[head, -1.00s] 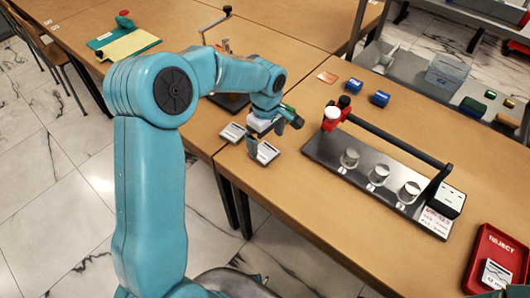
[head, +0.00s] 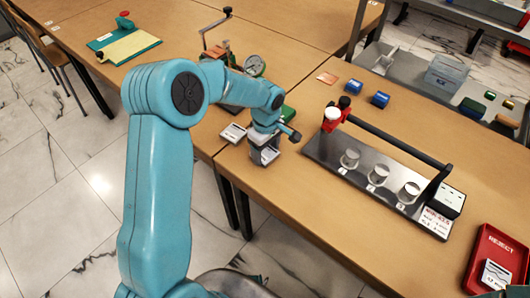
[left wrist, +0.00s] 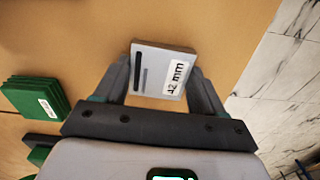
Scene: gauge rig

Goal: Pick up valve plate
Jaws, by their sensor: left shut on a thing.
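A grey valve plate (left wrist: 150,60) with a dark slot and a white "42 mm" label lies between the fingers of my left gripper (left wrist: 161,72) in the left wrist view. Both fingers reach its sides, and the gripper is shut on it. In the head view my left gripper (head: 264,143) points down at the table, with the plate (head: 267,156) showing below it. I cannot tell whether the plate touches the table. A similar light plate (head: 233,132) lies just to the left. My right gripper is not in view.
A dark rig base (head: 325,153) with several round pieces and a black bar stands to the right. A red reject tray (head: 484,249) holds another labelled plate (head: 495,273). A dial gauge (head: 254,66) stands behind my arm. Green plates (left wrist: 30,93) lie left in the wrist view.

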